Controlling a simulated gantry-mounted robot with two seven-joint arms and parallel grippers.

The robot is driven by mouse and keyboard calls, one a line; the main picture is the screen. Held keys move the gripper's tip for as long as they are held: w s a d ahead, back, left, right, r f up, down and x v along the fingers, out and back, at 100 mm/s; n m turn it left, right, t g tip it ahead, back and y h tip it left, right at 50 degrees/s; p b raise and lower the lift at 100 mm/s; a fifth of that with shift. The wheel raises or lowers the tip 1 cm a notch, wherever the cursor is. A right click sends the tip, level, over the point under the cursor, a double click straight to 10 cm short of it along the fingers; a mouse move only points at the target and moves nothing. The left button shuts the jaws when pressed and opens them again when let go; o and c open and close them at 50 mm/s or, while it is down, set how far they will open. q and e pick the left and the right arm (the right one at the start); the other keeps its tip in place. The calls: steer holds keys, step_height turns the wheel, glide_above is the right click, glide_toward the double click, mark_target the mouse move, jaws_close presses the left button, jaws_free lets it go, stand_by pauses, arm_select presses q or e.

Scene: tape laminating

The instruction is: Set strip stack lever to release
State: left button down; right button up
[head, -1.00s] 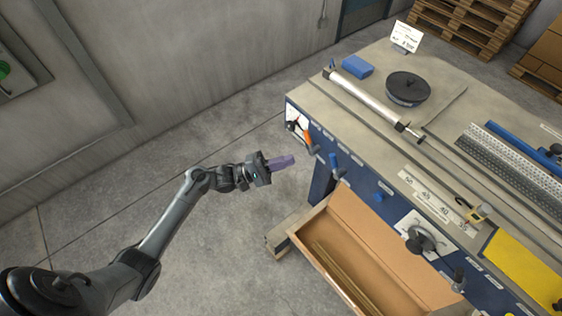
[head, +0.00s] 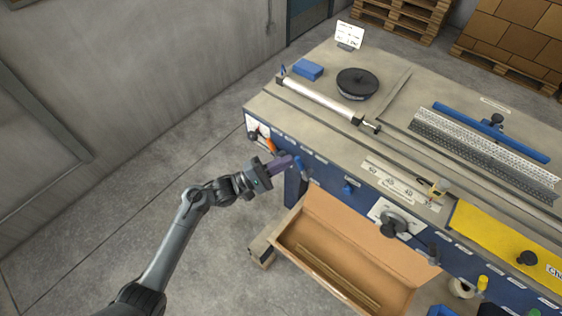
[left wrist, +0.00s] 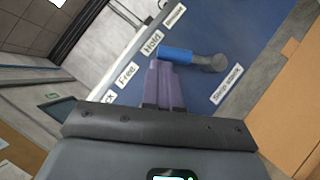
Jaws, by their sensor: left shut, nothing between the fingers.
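A lever with a blue handle (left wrist: 177,54) and a grey pivot end shows ahead of my fingers in the left wrist view, on the blue bench front. Labels there read "Hold" (left wrist: 152,43) and "Feed" (left wrist: 126,76); another label (left wrist: 227,85) is hard to read. In the head view the blue lever (head: 301,169) hangs at the bench's front edge. My left gripper (head: 291,161) has purple fingers, shut and empty; they also show in the left wrist view (left wrist: 166,66). Its tips are right at the blue handle; I cannot tell whether they touch. My right gripper is out of view.
An orange-handled lever (head: 266,142) is on the bench front left of my gripper. An open cardboard-lined drawer (head: 335,224) juts out below right, with strips inside. A round dial (head: 391,225) and blue knob (head: 348,188) sit further right. The floor at left is clear.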

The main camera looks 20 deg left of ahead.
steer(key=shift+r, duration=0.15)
arm_select(q)
steer(key=shift+d+r+m+g+p, duration=0.1)
steer(key=shift+r+m+g+p, duration=0.25)
steer(key=shift+p, duration=0.3)
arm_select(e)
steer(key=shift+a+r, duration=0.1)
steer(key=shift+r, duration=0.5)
